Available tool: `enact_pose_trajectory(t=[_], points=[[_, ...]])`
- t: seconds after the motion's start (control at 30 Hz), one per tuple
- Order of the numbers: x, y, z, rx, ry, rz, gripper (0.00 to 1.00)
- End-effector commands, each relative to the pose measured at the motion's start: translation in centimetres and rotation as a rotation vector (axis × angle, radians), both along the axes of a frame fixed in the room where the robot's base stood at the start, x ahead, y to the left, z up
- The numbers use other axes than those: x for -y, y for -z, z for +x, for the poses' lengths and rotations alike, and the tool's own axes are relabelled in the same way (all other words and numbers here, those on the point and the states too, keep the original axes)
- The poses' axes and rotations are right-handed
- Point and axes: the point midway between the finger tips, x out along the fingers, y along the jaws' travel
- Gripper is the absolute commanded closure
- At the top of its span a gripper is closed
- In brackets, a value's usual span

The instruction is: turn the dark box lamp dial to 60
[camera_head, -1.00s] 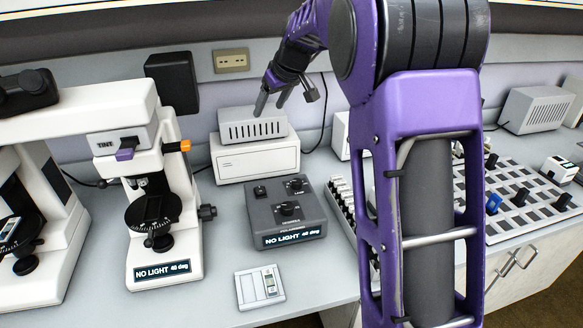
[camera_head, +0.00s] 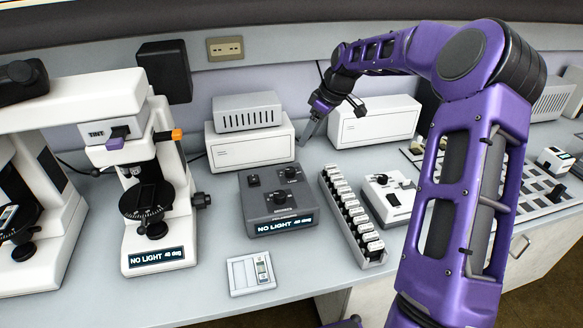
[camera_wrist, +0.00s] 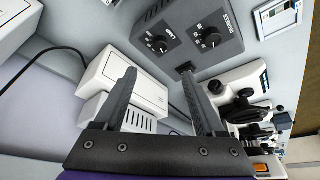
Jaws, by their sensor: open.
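The dark grey box (camera_head: 262,209) stands on the bench in the head view, its front display reading "NO LIGHT" and about 48 deg. Its lamp dial (camera_head: 291,173) is the black knob at the back right; it also shows in the wrist view (camera_wrist: 159,44). A second black dial (camera_head: 281,197) sits nearer the display, and a black switch (camera_head: 253,181) is at the back left. My gripper (camera_head: 330,117) is open and empty, above and behind the box's back right side, apart from the dial. In the wrist view its fingers (camera_wrist: 157,72) are spread, with the lamp dial beyond them.
White boxes (camera_head: 375,123) stand behind. A rack of small blocks (camera_head: 352,219) and a white device (camera_head: 394,197) are right of the dark box. A microscope (camera_head: 155,240) with a display stands left. A small white tray (camera_head: 241,274) lies in front.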

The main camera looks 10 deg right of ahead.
Motion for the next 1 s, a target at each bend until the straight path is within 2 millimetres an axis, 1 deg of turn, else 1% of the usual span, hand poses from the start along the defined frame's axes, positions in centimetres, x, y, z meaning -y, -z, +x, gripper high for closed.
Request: enact_pose_trajectory(t=[0.03, 0.3, 0.5, 0.6, 0.7, 0.8, 1.0], points=[[-0.4, 1.2, 0.2, -0.004, -0.003, 0.002, 0.28], [-2.0, 6.7, 1.8, -0.005, -0.001, 0.002, 0.28], [-3.2, 10.6, 3.0, -0.003, 0.000, 0.003, 0.28], [-3.6, 12.1, 3.4, -0.003, -0.001, 0.001, 0.28], [-3.9, 13.2, 3.8, -0.002, 0.001, 0.002, 0.28], [-4.1, 13.8, 4.0, -0.002, 0.001, 0.000, 0.28], [-4.2, 14.2, 4.1, -0.001, 0.002, 0.000, 0.28]])
